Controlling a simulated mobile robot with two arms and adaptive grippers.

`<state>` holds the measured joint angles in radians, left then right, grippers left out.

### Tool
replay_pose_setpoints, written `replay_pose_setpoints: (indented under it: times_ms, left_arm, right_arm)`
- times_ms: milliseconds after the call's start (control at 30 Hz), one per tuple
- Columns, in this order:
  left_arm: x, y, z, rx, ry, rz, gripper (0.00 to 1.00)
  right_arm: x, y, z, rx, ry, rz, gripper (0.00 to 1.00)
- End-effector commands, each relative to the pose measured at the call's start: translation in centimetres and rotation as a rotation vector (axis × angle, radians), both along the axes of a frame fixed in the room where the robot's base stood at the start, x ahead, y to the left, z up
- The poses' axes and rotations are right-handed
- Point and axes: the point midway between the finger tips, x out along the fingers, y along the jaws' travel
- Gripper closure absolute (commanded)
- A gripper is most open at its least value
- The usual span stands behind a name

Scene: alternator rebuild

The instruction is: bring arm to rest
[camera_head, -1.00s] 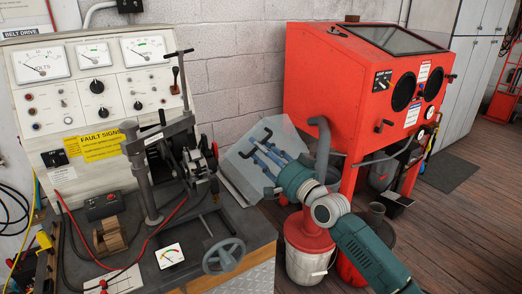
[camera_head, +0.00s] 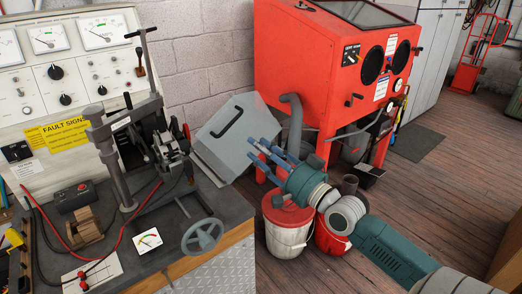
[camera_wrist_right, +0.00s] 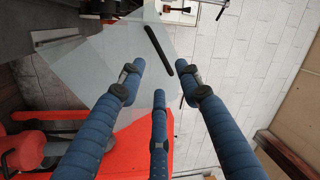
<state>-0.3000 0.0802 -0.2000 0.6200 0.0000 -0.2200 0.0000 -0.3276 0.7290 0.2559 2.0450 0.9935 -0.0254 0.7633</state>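My right gripper (camera_head: 258,154) shows in the head view with its arm coming in from the lower right. The black handle (camera_wrist_right: 160,50) lies beyond the fingertips there, and the pictures show no clear contact. My left arm and gripper are not in view.
The test bench (camera_head: 150,265) with its handwheel (camera_head: 202,236) stands left. A red blasting cabinet (camera_head: 290,60) stands behind my right gripper. A white bucket (camera_head: 288,238) and a red bucket (camera_head: 330,242) stand on the floor beneath my right arm. Open wooden floor (camera_head: 440,190) lies right.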

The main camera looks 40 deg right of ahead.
Motion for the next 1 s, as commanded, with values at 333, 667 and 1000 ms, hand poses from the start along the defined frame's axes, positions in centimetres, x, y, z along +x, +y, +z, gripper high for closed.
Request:
replay_pose_setpoints:
  times_ms: [333,667,1000]
  left_arm:
    - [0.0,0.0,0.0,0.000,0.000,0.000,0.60]
    - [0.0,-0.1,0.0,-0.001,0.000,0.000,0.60]
    - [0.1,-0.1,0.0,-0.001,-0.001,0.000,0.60]
  right_arm:
    - [-0.2,0.0,0.0,0.000,-0.001,0.001,0.66]
    - [0.0,-0.5,-1.2,-0.010,0.016,-0.015,0.66]
    - [-0.9,-6.0,-21.8,-0.227,0.332,-0.174,0.66]
